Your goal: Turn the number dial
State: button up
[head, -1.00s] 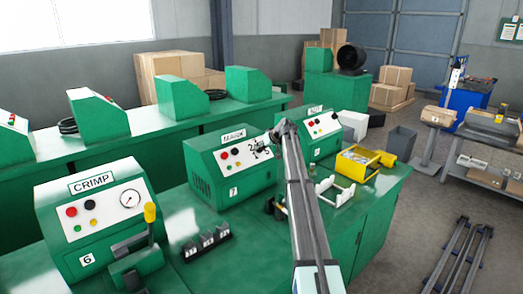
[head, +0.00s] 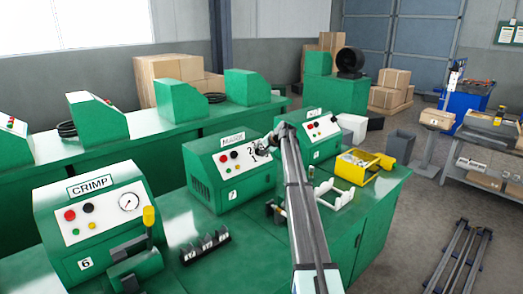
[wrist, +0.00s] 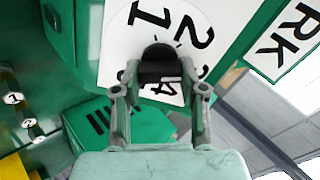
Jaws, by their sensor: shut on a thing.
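The number dial is a white plate with black numbers and a black knob at its centre. In the head view its plate (head: 252,153) is on the front of the green MARK machine (head: 238,190), partly covered by my gripper (head: 267,150). In the wrist view the dial plate (wrist: 203,20) shows 1 and 2 clearly; other numbers are partly hidden. The black knob (wrist: 160,66) sits between the fingertips of my gripper (wrist: 160,76), which is shut on it. Which number the knob points to cannot be told.
The CRIMP machine (head: 92,215) with a gauge and yellow-tipped lever stands at left. A black rack of numbered pieces (head: 205,247) lies on the green bench in front. A yellow tray (head: 365,168) and white holder (head: 335,195) are at right. Another green machine is behind my arm.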

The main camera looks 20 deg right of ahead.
jog(key=m+p, duration=0.1)
jog(key=m, duration=0.3)
jog(key=shift+m, duration=0.4)
jog(key=m+p, duration=0.1)
jog(key=m, duration=0.2)
jog(key=shift+s+m, duration=0.1)
jog(key=shift+m, duration=0.2)
jog(key=m+p, duration=0.2)
jog(key=m, duration=0.2)
jog(key=shift+f, duration=0.1)
jog(key=shift+s+f+m+p, duration=0.1)
jog(key=shift+m+p, duration=0.8)
jog(key=shift+m, duration=1)
jog(key=o, duration=1.1)
jog(key=shift+f, duration=0.1)
jog(key=shift+o, duration=0.2)
